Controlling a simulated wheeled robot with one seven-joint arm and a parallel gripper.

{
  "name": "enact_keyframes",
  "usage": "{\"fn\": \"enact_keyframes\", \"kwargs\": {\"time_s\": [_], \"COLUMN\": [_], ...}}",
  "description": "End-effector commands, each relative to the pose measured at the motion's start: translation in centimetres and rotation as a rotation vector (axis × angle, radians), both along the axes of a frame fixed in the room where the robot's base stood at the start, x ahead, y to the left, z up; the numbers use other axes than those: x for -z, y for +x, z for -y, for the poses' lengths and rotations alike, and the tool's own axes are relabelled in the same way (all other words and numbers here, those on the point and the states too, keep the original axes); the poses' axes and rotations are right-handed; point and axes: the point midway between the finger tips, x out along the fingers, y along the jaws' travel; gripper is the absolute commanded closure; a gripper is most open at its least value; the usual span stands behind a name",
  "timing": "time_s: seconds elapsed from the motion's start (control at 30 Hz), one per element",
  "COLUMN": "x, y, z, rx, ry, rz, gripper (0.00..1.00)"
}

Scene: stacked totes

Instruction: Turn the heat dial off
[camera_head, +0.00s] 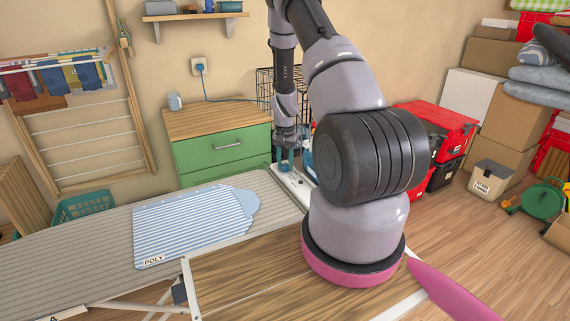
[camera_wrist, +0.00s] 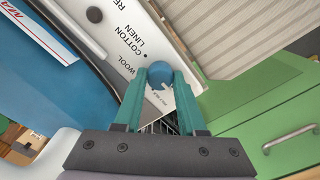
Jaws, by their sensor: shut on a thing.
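The heat dial (camera_wrist: 160,72) is a small round blue knob on a white panel (camera_wrist: 128,62) in the wrist view. The panel carries printed words, among them WOOL, LINEN and COTTON, beside the dial. My gripper (camera_wrist: 160,82) has teal fingers, one on each side of the dial, shut on it. The dial's pointed setting cannot be made out between the fingers. In the head view my gripper (camera_head: 287,160) is low over the white panel (camera_head: 293,186), and my arm hides part of it. The dial itself cannot be made out there.
An ironing board (camera_head: 60,225) with a blue striped cloth (camera_head: 190,225) labelled POLY stands left of the panel. A green drawer cabinet (camera_head: 222,150) is behind. Red crates (camera_head: 440,120) stand to the right. A blue surface (camera_wrist: 50,85) lies left of the panel.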

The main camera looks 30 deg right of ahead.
Motion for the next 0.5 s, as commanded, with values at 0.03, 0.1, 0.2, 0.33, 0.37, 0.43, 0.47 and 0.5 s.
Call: {"fn": "enact_keyframes", "kwargs": {"time_s": [0.03, 0.1, 0.2, 0.33, 0.37, 0.43, 0.47, 0.5], "x": [-0.03, -0.02, -0.02, -0.02, -0.02, -0.02, -0.01, -0.01], "y": [0.03, 0.03, 0.03, 0.03, 0.03, 0.03, 0.02, 0.02], "z": [-0.02, -0.02, -0.02, -0.02, -0.02, -0.02, -0.01, -0.01], "rx": [-0.003, -0.003, -0.003, -0.002, -0.002, -0.002, -0.002, -0.002], "ry": [-0.001, -0.001, -0.001, -0.001, -0.001, -0.001, -0.001, -0.001], "rz": [0.001, 0.001, 0.001, 0.001, 0.001, 0.001, 0.001, 0.001], "gripper": [1.00, 1.00, 1.00, 0.41, 0.30, 0.30, 0.30, 0.30]}}
